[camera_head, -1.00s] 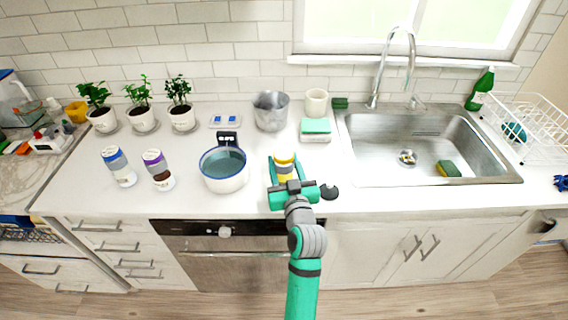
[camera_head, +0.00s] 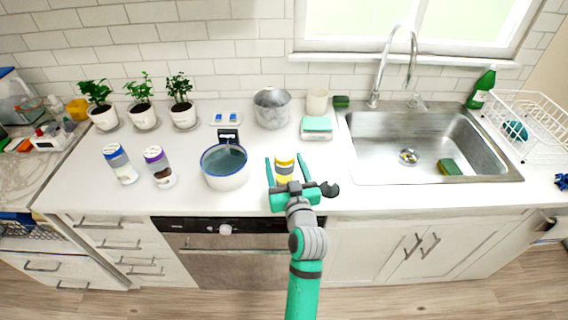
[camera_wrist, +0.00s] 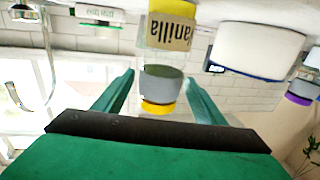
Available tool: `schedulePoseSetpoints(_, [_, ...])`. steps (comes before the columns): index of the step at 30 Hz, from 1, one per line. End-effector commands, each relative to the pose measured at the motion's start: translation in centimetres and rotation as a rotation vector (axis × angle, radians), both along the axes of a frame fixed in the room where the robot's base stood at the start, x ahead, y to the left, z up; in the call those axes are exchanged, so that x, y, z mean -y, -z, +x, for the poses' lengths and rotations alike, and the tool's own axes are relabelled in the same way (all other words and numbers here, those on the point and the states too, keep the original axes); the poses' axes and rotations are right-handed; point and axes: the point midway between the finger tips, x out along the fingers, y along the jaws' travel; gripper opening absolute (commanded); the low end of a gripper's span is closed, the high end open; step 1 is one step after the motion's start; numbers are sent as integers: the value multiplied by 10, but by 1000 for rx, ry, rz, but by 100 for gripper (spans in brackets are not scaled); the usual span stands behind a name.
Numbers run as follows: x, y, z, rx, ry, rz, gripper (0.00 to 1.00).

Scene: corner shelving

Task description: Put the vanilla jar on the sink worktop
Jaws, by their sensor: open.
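The vanilla jar (camera_head: 284,169) has a yellow lid, a grey band and a yellow label. It appears upright on the white worktop (camera_head: 245,205), near its front edge and left of the sink; its base is partly hidden by my gripper. My gripper (camera_head: 284,158) is open, with one finger on each side of the jar. In the wrist view, which is upside down, the jar's lid (camera_wrist: 158,107) and its "vanilla" label (camera_wrist: 172,30) show between the fingers, with gaps on both sides.
A blue-rimmed pot (camera_head: 224,168) stands close left of the jar, with two more jars (camera_head: 119,163) (camera_head: 158,167) further left. A sponge holder (camera_head: 316,128) and a metal pot (camera_head: 272,107) stand behind. The sink (camera_head: 430,150) is right. Clear worktop lies between jar and sink.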

Motion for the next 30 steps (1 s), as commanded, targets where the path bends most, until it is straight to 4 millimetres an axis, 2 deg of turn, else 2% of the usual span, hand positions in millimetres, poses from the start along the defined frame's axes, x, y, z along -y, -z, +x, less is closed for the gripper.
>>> schedulePoseSetpoints(15, [17, 1, -93, -3, -1, -1, 64])
schedulePoseSetpoints(21, [21, 1, -109, -2, -1, 0, 64])
schedulePoseSetpoints(26, [21, 1, -113, -2, 0, 1, 64])
schedulePoseSetpoints(30, [21, 18, -123, -22, 20, 12, 64])
